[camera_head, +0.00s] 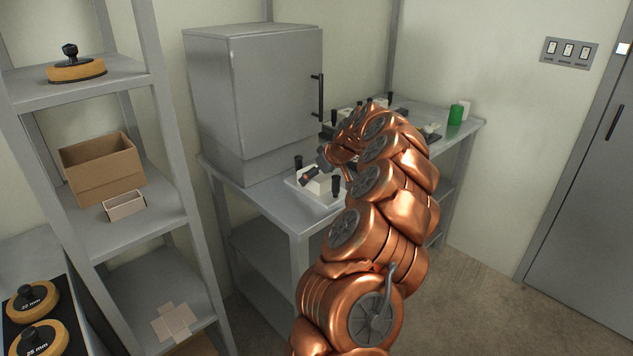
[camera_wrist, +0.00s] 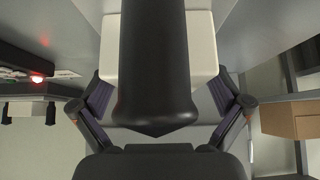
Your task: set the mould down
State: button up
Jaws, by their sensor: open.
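The mould (camera_head: 320,187) is a pale block on a flat base with black upright handles. It rests at the near end of the grey metal bench (camera_head: 270,205), partly hidden by my arm. My gripper (camera_head: 325,160) is over the mould; its fingers are hard to make out there. In the wrist view, my gripper (camera_wrist: 162,92) is open, with one finger on each side. A thick black handle (camera_wrist: 158,60) fills the middle between them, with the pale block (camera_wrist: 204,45) behind it. I cannot tell whether the fingers touch the block.
A grey cabinet (camera_head: 255,95) stands on the bench, behind the mould. More black-handled items and a green cylinder (camera_head: 456,115) are farther along. A shelf rack at left holds a cardboard box (camera_head: 100,172), a small open box (camera_head: 124,206) and a round black-topped piece (camera_head: 76,70).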

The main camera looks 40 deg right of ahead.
jog(key=shift+r, duration=0.1)
jog(key=c, duration=1.8)
jog(key=shift+r, duration=0.1)
jog(key=shift+d+r, duration=0.1)
jog(key=shift+r, duration=0.85)
jog(key=shift+r+b, duration=0.35)
jog(key=shift+r, duration=0.4)
jog(key=shift+s+a+r+b, duration=0.25)
jog(key=shift+s+a+b, duration=0.2)
jog(key=shift+s+a, duration=1.45)
jog(key=shift+s+a+r+b, duration=0.2)
jog(key=shift+s+a+b, duration=0.25)
jog(key=shift+s+a, duration=1.4)
jog(key=shift+s+a+r+b, duration=0.35)
jog(key=shift+s+a, duration=0.8)
jog(key=shift+s, duration=1.45)
